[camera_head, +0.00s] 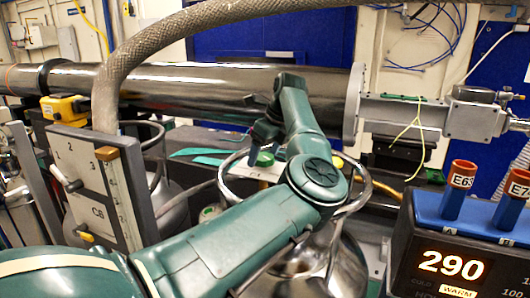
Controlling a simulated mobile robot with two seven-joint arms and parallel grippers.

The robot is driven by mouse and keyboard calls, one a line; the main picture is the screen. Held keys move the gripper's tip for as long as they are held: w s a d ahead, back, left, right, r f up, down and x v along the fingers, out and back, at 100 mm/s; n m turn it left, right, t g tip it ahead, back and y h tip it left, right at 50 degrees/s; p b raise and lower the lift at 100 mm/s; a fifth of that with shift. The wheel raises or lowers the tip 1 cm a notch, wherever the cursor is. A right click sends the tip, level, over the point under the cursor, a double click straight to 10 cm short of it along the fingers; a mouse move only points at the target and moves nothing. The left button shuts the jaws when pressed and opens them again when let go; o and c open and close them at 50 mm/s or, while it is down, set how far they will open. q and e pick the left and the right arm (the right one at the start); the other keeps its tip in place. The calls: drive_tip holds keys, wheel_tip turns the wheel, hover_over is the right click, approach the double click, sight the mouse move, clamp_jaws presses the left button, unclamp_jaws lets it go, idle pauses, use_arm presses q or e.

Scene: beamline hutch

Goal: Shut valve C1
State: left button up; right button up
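No label reading C1 is legible, so I cannot tell which valve it is. A green knob (263,159) sits on a pale plate (240,171) behind my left arm, inside the ring collar of a steel vessel (318,262). My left gripper (265,138) hangs just above the knob in the picture. Its fingers are small, dark and partly hidden by my own arm, so contact and opening are unclear. My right gripper is not in view.
A thick braided hose (135,50) arches in front of a long dark pipe (200,93) across the back. At right stand a display (455,262) reading 290 and a blue rack (470,216) with orange-capped tubes. A second vessel (172,212) stands behind the panel.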

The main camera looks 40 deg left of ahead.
use_arm(q)
drive_tip(key=c, duration=0.8)
drive_tip(key=shift+c, duration=0.2)
